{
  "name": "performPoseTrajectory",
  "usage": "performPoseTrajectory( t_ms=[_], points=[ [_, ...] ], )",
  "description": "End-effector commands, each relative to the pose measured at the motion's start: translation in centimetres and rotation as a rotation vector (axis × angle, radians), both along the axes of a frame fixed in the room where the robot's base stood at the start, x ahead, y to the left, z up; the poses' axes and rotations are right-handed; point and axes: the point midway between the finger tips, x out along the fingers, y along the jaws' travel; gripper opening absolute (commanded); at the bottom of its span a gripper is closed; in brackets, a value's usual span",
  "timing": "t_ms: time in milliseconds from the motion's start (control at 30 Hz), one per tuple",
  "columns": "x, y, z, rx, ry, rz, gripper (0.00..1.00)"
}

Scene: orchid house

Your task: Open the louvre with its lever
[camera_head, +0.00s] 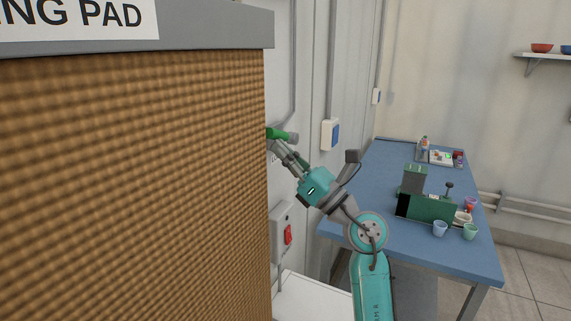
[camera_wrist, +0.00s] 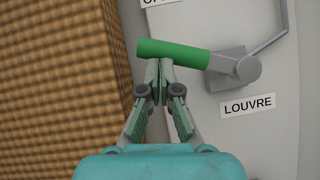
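The louvre lever has a green handle (camera_wrist: 172,53) and a grey pivot (camera_wrist: 236,68), mounted on a pale panel above a label reading LOUVRE (camera_wrist: 248,106). In the wrist view the handle points left, almost level. My gripper (camera_wrist: 160,64) is shut, with its fingertips close together at the handle's lower edge. The handle is not seen between the fingers; whether they touch it I cannot tell. In the head view the green handle (camera_head: 276,133) shows just past the brown pad's edge, with my gripper (camera_head: 279,146) right below it. The louvre itself is not seen.
A large brown cooling pad (camera_head: 130,180) with a grey frame stands close on the left and hides part of the panel. A grey box with a red switch (camera_head: 287,234) is below the lever. A blue table (camera_head: 375,190) with cups and tools stands to the right.

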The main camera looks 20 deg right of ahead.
Motion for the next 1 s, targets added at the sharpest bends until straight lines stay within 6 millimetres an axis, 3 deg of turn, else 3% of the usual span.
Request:
performPoseTrajectory(
  t_ms=[333,1000],
  points=[
    [0.3,-0.1,1.8,-0.001,-0.001,0.000,0.00],
    [0.3,-0.3,2.3,-0.001,-0.001,0.002,0.00]
  ],
)
